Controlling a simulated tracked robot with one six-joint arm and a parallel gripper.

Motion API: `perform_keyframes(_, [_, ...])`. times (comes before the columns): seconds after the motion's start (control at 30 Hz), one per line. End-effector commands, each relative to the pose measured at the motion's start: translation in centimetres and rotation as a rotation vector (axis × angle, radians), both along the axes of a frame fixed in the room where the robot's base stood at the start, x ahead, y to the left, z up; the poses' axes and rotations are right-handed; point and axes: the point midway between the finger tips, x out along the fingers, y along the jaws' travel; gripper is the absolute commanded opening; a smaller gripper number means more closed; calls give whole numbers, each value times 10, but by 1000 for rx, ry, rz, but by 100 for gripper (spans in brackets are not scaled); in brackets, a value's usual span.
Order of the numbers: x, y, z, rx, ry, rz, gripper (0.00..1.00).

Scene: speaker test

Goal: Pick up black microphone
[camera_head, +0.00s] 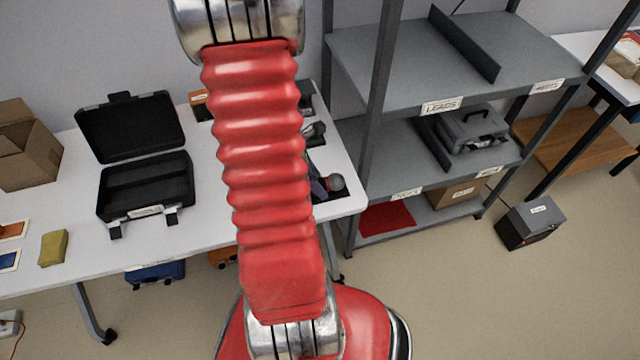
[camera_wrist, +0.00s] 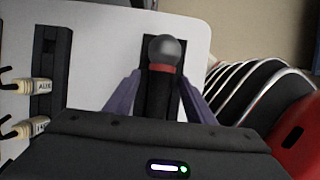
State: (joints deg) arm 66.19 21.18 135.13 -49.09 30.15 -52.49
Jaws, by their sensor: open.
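The black microphone (camera_wrist: 158,98) lies between my gripper's fingers in the wrist view, with a grey ball head and a red ring below it. It seems to rest on a dark block or stand on the white table. My gripper (camera_wrist: 160,77) is open, with one purple finger on each side of the body. I cannot tell whether either finger touches it. In the head view a grey ball head (camera_head: 336,182), likely this microphone's, shows near the table's right end beside my gripper (camera_head: 319,187). My red arm hides most of that area.
The white table (camera_head: 60,270) carries an open black case (camera_head: 145,195), a cardboard box (camera_head: 25,150) and a yellow block (camera_head: 53,248). Another dark object (camera_head: 313,132) lies behind the gripper. A grey shelf rack (camera_head: 450,60) stands close right. Cable plugs (camera_wrist: 33,88) show left in the wrist view.

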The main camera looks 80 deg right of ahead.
Motion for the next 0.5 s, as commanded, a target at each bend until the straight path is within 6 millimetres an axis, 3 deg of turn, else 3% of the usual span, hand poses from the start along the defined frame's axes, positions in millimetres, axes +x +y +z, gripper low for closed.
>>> perform_keyframes(0.37, [0,0,0,0,0,0,49])
perform_keyframes(0.5, [0,0,0,0,0,1,39])
